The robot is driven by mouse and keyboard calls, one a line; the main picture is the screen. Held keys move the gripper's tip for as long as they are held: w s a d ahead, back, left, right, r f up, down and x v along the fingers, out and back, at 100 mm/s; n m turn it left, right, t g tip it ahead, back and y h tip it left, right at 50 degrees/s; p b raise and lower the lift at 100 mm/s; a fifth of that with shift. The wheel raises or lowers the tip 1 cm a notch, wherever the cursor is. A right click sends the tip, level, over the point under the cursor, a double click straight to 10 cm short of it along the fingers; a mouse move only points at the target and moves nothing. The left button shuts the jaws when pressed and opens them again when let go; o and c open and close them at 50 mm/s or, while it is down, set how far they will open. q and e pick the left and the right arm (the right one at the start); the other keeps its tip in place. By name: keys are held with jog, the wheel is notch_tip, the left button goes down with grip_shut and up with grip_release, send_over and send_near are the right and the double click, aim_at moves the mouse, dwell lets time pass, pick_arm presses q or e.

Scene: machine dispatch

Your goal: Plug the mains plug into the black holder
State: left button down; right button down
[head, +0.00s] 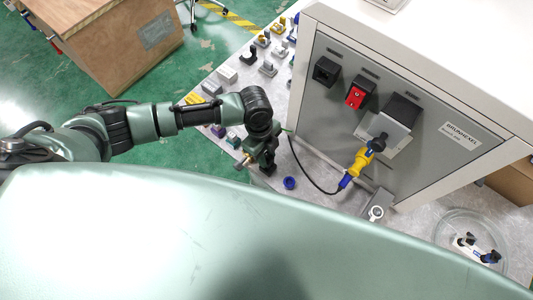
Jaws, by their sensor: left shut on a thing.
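My left gripper (264,163) is low over the grey table, left of the machine's front panel. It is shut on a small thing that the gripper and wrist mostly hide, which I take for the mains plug. A black cable (310,180) runs from beside the gripper to a yellow and blue connector (356,168), which meets a black fitting on the panel's grey plate. The black holder (325,71) is the square black socket at the panel's upper left, apart from the gripper. My right gripper is not in view.
A blue ring-like part (289,183) lies near the gripper. Several small parts stand on the table left of the machine. A round clear dish (470,235) is at lower right.

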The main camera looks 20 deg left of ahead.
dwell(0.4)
pick_arm(q)
jog(key=shift+f+b, duration=0.5)
jog(key=shift+f, duration=0.4)
jog(key=c, duration=1)
grip_release()
jog(key=shift+r, duration=0.1)
notch_tip(320, 180, up, 2)
jog(key=shift+p, duration=1.1)
jog(key=shift+r+p, duration=0.35)
jog(key=shift+r, duration=0.4)
